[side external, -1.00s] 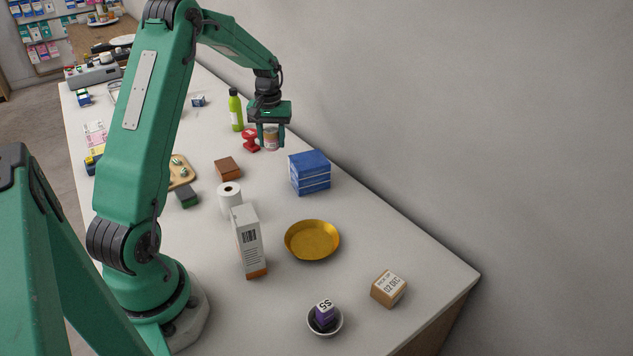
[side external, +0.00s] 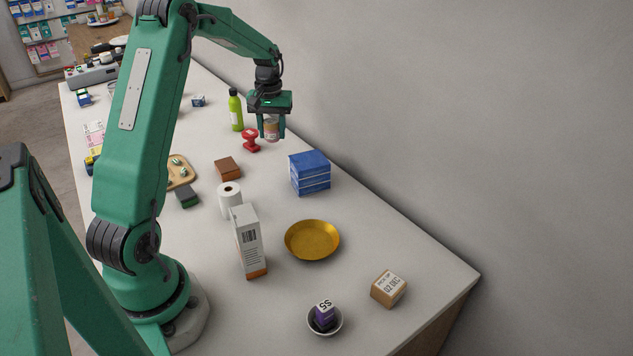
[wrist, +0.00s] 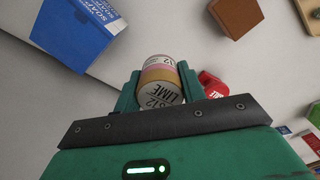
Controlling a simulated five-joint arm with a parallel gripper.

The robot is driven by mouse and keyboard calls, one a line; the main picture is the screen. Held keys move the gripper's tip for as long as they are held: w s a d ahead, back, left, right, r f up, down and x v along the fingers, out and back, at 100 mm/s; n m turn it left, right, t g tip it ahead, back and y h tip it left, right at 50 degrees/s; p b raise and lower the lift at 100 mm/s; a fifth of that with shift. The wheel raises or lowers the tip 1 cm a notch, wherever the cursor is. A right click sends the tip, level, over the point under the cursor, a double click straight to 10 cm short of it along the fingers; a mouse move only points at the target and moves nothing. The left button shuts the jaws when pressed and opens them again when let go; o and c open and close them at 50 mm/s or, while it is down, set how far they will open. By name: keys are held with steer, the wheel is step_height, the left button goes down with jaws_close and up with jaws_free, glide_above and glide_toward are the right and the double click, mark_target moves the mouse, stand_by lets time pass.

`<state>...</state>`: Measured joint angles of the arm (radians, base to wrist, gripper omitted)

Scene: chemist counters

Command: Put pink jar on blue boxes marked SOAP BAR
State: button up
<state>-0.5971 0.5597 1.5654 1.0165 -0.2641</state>
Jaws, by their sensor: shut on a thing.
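The pink jar (side external: 271,130) is held between the fingers of my gripper (side external: 271,134), raised above the counter. The blue boxes marked SOAP BAR (side external: 310,173) stand in a stack on the counter, to the right of and nearer than my gripper. They also show at the upper left of the wrist view (wrist: 72,35), apart from the jar.
A red stamp-like object (side external: 251,141) and a green bottle (side external: 236,110) stand close to my gripper. A brown box (side external: 228,168), a white roll (side external: 230,200), a tall carton (side external: 249,240) and a yellow bowl (side external: 312,240) are nearby. The wall runs behind the stack.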

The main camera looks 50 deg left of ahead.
steer(key=w+d+r, duration=0.1)
steer(key=d, duration=0.2)
steer(key=d+r, duration=0.2)
steer(key=d, duration=0.2)
steer(key=w+d+r, duration=0.1)
steer(key=d+r, duration=0.1)
steer(key=d, duration=0.2)
steer(key=shift+w, duration=0.3)
steer(key=d+r, duration=0.4)
steer(key=d, duration=0.8)
steer(key=shift+s+r+m, duration=0.35)
steer(key=shift+s+m, duration=0.05)
steer(key=shift+s, duration=0.05)
glide_above(309, 159)
step_height(309, 159, down, 7)
steer(key=shift+f, duration=2)
steer(key=shift+f, duration=0.2)
steer(key=o, duration=1)
steer(key=shift+r, duration=0.15)
